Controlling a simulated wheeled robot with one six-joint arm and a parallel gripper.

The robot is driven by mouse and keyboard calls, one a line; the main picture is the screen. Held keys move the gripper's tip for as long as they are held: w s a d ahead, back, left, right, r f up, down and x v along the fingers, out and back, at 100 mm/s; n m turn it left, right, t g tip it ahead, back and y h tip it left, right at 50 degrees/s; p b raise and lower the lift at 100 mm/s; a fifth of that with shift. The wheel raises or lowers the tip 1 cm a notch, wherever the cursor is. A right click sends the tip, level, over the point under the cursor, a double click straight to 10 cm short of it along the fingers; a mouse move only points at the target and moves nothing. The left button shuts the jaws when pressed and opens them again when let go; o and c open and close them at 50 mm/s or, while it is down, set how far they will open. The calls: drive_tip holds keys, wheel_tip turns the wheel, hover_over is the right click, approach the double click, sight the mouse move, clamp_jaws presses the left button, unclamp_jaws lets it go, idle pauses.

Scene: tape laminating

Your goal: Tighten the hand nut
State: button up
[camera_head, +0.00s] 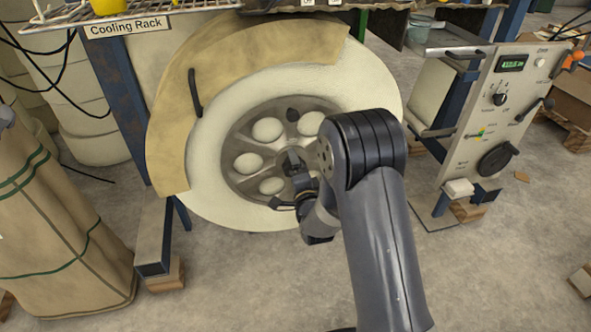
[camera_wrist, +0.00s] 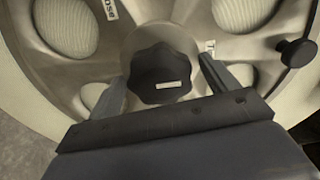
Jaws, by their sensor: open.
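The hand nut is a black, lobed knob (camera_wrist: 160,74) with a small white label on its face, at the wheel's hub in the wrist view. My gripper (camera_wrist: 162,68) is open, with one finger to the left of the nut and one to the right. There is a gap on each side, and I cannot tell whether a finger touches it. In the head view my gripper (camera_head: 288,182) is at the hub of the large cream wheel (camera_head: 345,85), and the arm and gripper partly hide the hub, so the nut is not clear there.
The wheel's grey metal hub has several round openings and a small black knob (camera_wrist: 297,52), right of the nut in the wrist view. A tan curved guard (camera_head: 170,120) with a black handle covers the wheel's upper left. A control panel (camera_head: 500,110) stands right.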

drive_tip(key=shift+s, duration=0.15)
drive_tip(key=p+v, duration=0.2)
drive_tip(key=v, duration=0.8)
drive_tip(key=shift+s, duration=0.3)
drive_tip(key=shift+w, duration=0.1)
drive_tip(key=b+x, duration=0.2)
drive_tip(key=x, duration=0.8)
drive_tip(key=shift+w, duration=0.4)
drive_tip(key=shift+s, duration=0.1)
